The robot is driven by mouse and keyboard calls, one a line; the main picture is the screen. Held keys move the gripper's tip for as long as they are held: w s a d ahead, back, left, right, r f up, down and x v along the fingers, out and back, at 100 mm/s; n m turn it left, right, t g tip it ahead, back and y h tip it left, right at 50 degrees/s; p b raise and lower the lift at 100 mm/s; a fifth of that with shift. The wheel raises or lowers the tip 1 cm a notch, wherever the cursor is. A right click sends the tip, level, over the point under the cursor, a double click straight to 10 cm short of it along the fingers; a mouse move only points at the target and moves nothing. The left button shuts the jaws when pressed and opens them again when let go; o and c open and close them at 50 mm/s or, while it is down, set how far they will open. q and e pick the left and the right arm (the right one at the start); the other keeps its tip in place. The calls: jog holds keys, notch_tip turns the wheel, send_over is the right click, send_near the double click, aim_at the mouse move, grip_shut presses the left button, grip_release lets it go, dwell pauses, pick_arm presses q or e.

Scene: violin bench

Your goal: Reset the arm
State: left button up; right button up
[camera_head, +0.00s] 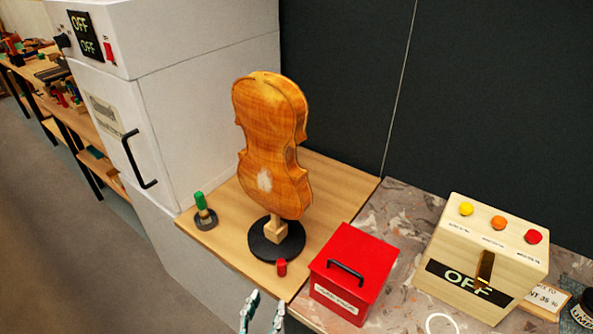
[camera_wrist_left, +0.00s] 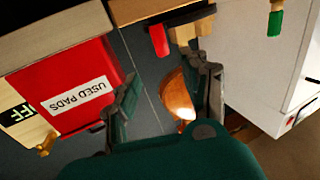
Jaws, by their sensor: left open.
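My left gripper (camera_head: 264,310) shows at the bottom edge of the head view, its two fingers apart with nothing between them. In the left wrist view the fingers of the gripper (camera_wrist_left: 166,88) are also spread and empty. It is in front of the bench, left of the red box (camera_head: 352,272) labelled "USED PADS" in the wrist view (camera_wrist_left: 62,85). The violin body (camera_head: 272,145) stands upright on a round black stand (camera_head: 265,243), with a pale patch on its lower part. My right gripper is in neither view.
A small red cylinder (camera_head: 281,267) stands by the stand. A green-topped piece (camera_head: 201,203) sits in a dark ring at the left of the wooden board (camera_head: 340,185). A white cabinet (camera_head: 185,110) reads OFF. A wooden box (camera_head: 480,258) with coloured buttons also reads OFF.

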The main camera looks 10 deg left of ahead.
pick_arm(q)
jog(key=s+a+f+g, duration=0.1)
jog(key=s+f+g, duration=0.5)
jog(key=f, duration=0.8)
jog(key=s+a+f+g, duration=0.1)
jog(key=s+f+g, duration=0.2)
jog(key=s+f, duration=0.75)
jog(key=s+a+f+g+y, duration=0.1)
jog(key=s+a+f+g, duration=0.3)
jog(key=s+f, duration=0.4)
jog(key=s+a+f+g+y, duration=0.1)
jog(key=s+a+f+g, duration=0.2)
jog(key=s+a+f, duration=0.2)
jog(key=s+f, duration=0.3)
jog(key=s, duration=0.2)
jog(key=shift+m+g+y, duration=0.3)
jog(key=shift+m+g, duration=0.1)
